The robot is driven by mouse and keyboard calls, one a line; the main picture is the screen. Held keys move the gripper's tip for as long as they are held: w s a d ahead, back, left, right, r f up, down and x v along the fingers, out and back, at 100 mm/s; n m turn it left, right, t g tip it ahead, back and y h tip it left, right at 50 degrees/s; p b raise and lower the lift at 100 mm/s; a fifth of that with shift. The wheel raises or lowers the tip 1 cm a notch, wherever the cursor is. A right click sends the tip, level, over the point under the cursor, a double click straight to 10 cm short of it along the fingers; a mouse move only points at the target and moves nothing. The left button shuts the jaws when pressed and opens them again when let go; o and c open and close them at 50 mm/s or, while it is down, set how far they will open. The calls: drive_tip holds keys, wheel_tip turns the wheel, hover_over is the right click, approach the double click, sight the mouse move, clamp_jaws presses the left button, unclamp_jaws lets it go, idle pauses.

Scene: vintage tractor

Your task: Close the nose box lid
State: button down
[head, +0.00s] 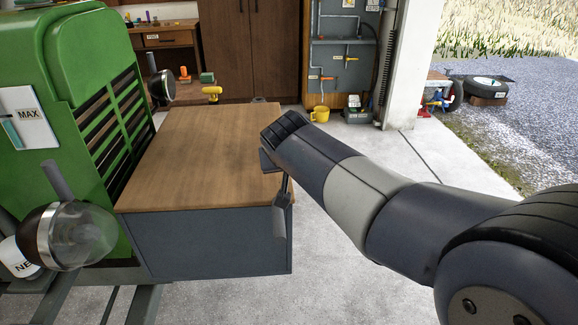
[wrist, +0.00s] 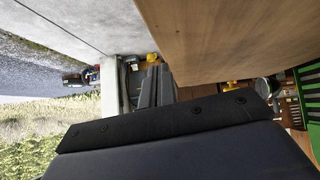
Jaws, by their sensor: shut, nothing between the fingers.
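The nose box (head: 205,243) is a dark grey box at the front of the green tractor. Its brown wooden lid (head: 200,150) lies flat over the box top, with no gap visible along the near edge. The lid also fills the upper right of the wrist view (wrist: 230,35). My gripper (head: 280,222) is at the box's right side, pointing down beside the lid's right edge. It is shut and empty; it also shows in the wrist view (wrist: 155,85). My arm partly hides it, and I cannot tell whether it touches the box.
The green tractor body (head: 70,80) stands left of the box, with a round lamp (head: 80,237) at the near left. Behind are a workbench (head: 163,40), a brown cabinet (head: 245,45) and a yellow mug (head: 320,114) on the floor.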

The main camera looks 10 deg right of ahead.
drive_tip(key=d+p+v, duration=0.1)
drive_tip(key=v, duration=1)
drive_tip(key=shift+w+r, duration=0.3)
drive_tip(key=shift+r, duration=0.05)
drive_tip(key=shift+w+a+f, duration=0.1)
drive_tip(key=shift+a, duration=0.05)
drive_tip(key=x, duration=0.6)
drive_tip(key=a+b+x, duration=0.1)
drive_tip(key=x, duration=0.2)
drive_tip(key=shift+d+f, duration=0.15)
drive_tip(key=shift+d, duration=0.1)
drive_tip(key=f+b, duration=0.1)
drive_tip(key=f, duration=0.1)
drive_tip(key=shift+w+f+b, duration=0.25)
drive_tip(key=shift+w+b, duration=0.05)
drive_tip(key=shift+b, duration=0.05)
drive_tip(key=shift+f+b, duration=0.8)
drive_tip(key=shift+f, duration=0.2)
drive_tip(key=shift+r, duration=0.3)
drive_tip(key=shift+r+p, duration=0.1)
drive_tip(key=shift+p, duration=0.25)
